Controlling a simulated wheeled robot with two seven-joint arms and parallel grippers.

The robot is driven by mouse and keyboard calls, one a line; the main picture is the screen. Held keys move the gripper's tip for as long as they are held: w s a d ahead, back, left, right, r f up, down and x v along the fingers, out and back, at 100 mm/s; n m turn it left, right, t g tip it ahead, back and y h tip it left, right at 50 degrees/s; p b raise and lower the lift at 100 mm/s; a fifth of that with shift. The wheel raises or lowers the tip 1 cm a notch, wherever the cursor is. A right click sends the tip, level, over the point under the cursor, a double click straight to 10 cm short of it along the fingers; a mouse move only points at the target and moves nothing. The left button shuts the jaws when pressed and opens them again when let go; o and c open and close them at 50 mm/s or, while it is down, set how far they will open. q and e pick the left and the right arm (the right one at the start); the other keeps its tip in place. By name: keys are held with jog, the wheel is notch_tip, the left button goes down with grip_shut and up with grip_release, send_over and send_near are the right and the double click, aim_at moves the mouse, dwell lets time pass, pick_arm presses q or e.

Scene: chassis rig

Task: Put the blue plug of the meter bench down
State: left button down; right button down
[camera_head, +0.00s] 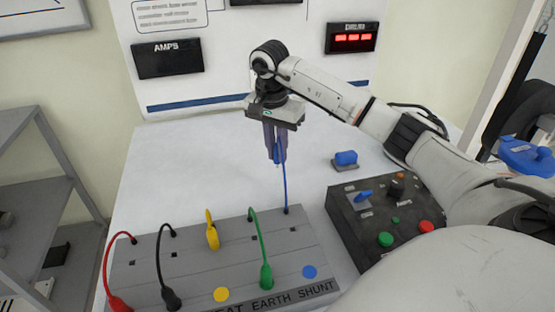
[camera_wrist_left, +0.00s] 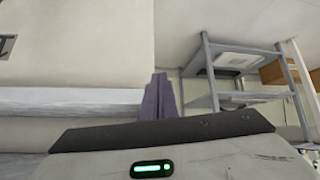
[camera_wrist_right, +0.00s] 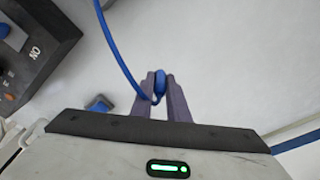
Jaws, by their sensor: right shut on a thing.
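The blue plug (camera_head: 278,156) is held between the fingertips of my right gripper (camera_head: 276,160), above the white bench top behind the grey socket board (camera_head: 190,250). It also shows in the right wrist view (camera_wrist_right: 160,83), pinched between the purple fingers. A blue cord (camera_head: 284,185) runs from the plug down to the back right of the board. A round blue spot (camera_head: 309,271) is on the board's front right. My left gripper (camera_wrist_left: 160,95) shows only in the left wrist view, with its fingers close together and nothing visible between them.
Red (camera_head: 119,304), black (camera_head: 171,298), yellow (camera_head: 211,232) and green (camera_head: 266,276) plugs are on the board. A dark control box (camera_head: 385,220) stands to its right. A small blue block on a grey base (camera_head: 345,159) is right of my right gripper. The bench's left side is clear.

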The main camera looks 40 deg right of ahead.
aim_at(277, 162)
jog(key=shift+f, duration=1.65)
jog(key=shift+f, duration=0.15)
jog(key=c, duration=1.7)
grip_release()
jog(key=r, duration=0.4)
jog(key=a+r, duration=0.1)
jog(key=r, duration=0.3)
jog(key=r+p, duration=0.1)
jog(key=r, duration=0.3)
jog(key=shift+s+a+r, duration=0.1)
jog(key=shift+s+a, duration=0.1)
